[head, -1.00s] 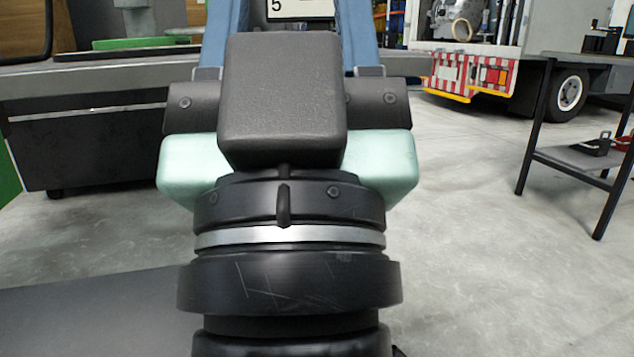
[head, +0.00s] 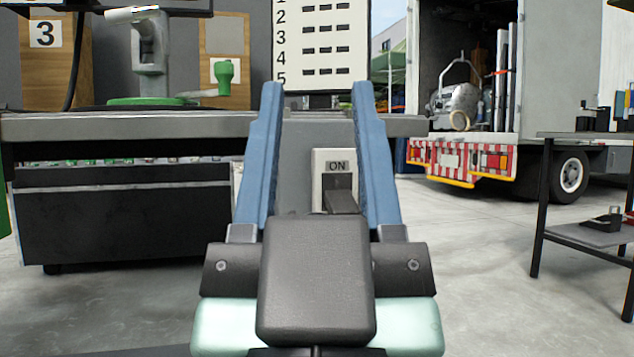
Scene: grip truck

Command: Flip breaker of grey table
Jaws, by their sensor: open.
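The breaker (head: 332,166) is a white-framed switch labelled ON, on a grey panel at the front of the grey table (head: 130,127). Its dark lever (head: 342,201) juts toward me at the lower part of the frame. My gripper (head: 317,95) is open, with its two blue fingers standing apart. In the picture the breaker shows between the fingers, nearer the right one. The gap in depth to the lever is hard to tell. My gripper's dark body hides what is below the lever.
A green-based vise (head: 148,55) stands on the table at left. A numbered board (head: 318,45) rises behind the table. A dark shelf table (head: 580,232) stands at right, with an open truck (head: 500,90) behind. The floor between is clear.

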